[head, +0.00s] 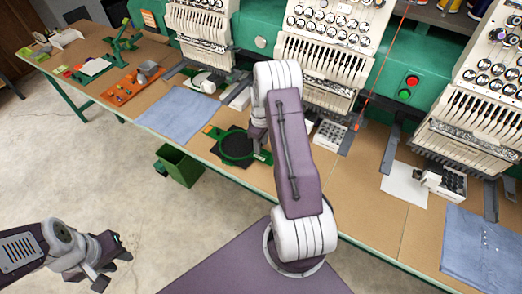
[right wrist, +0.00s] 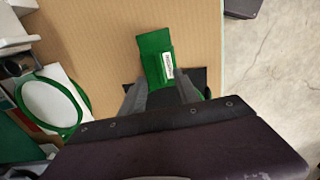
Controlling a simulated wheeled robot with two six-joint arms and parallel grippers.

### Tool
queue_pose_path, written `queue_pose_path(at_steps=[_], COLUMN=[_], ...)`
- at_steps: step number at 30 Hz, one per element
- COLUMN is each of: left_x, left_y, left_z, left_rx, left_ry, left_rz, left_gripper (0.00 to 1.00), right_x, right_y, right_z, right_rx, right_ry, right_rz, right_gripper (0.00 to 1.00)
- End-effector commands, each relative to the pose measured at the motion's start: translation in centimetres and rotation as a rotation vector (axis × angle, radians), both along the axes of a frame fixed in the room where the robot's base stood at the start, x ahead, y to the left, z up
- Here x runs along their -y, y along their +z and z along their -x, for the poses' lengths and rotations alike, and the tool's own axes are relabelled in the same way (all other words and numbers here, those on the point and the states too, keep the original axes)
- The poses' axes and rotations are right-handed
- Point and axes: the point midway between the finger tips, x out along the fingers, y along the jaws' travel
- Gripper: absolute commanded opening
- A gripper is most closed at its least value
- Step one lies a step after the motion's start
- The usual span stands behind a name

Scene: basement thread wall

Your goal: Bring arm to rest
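My right arm reaches over the table in the middle of the head view, and its gripper is mostly hidden behind the arm there. In the right wrist view my right gripper (right wrist: 163,82) has its fingers apart, on either side of a green tab (right wrist: 152,52) with a white label. I cannot see clearly whether they touch it. The tab appears to belong to the green hoop (head: 222,151), which lies around dark cloth on the table. My left gripper (head: 113,270) hangs over the floor at the lower left, open and empty.
The long brown table (head: 342,192) carries blue cloths (head: 180,114), an orange tray (head: 122,88) and a white sheet (head: 405,184). Embroidery machine heads (head: 325,50) stand behind it. Floor at left is clear.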

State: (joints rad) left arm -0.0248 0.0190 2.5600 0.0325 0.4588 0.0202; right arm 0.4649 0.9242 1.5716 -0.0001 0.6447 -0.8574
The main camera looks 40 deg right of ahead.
Motion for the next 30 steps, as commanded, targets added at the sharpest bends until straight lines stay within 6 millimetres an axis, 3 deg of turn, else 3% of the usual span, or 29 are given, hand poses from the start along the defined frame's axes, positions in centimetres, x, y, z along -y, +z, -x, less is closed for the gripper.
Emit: queue_pose_path(at_steps=[3, 7, 19, 22, 24, 26, 28, 30], left_x=[0.0, 0.0, 0.0, 0.0, 0.0, 0.0, 0.0, 0.0], left_y=[-0.7, -0.8, -0.8, -0.8, -0.8, -0.8, -0.8, -0.8], left_z=[0.0, 0.0, 0.0, 0.0, 0.0, 0.0, 0.0, 0.0], left_rx=[0.000, 0.000, 0.000, 0.000, 0.000, 0.000, 0.000, 0.000], left_ry=[0.000, 0.000, 0.000, 0.000, 0.000, 0.000, 0.000, 0.000], left_rz=[0.000, 0.000, 0.000, 0.000, 0.000, 0.000, 0.000, 0.000], left_gripper=[0.30, 0.30, 0.30, 0.30, 0.30, 0.30, 0.30, 0.30], right_x=[0.0, 0.0, 0.0, -1.1, -2.6, -5.4, -9.6, -13.5], right_y=[2.5, 4.2, 4.9, 5.6, 7.9, 10.4, 12.9, 14.6], right_z=[-0.1, 0.0, 0.0, -0.9, -2.6, -3.1, -2.0, 0.4], right_rx=[0.004, 0.002, 0.000, 0.015, 0.060, 0.092, 0.114, 0.132], right_ry=[0.000, 0.000, 0.001, 0.032, 0.079, 0.142, 0.221, 0.241], right_rz=[0.002, 0.001, -0.001, 0.007, 0.027, 0.038, 0.038, 0.031], right_gripper=[0.38, 0.38, 0.38, 0.38, 0.38, 0.38, 0.38, 0.38])
